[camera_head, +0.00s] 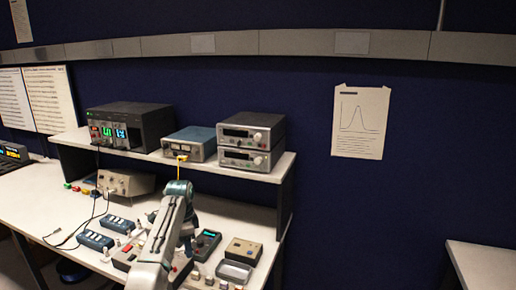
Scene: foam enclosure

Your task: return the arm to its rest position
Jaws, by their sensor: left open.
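My left arm (160,245) rises from the bottom edge in front of the bench. It bends at a teal-grey joint near the shelf's front edge. My left gripper (188,248) points down over the bench top, close to a red-topped box and a dark handheld meter (205,244). It is small here and its fingers are hard to make out, with nothing seen held in it. The arm hides part of the bench behind it. My right gripper is out of view.
The white bench (35,195) carries a raised shelf (225,168) with instruments (250,138). A yellow lead (181,163) hangs at the shelf's front edge. Switch boxes (95,240), a tan box (243,251) and a grey tray (234,271) lie below. Another table (485,265) stands at right.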

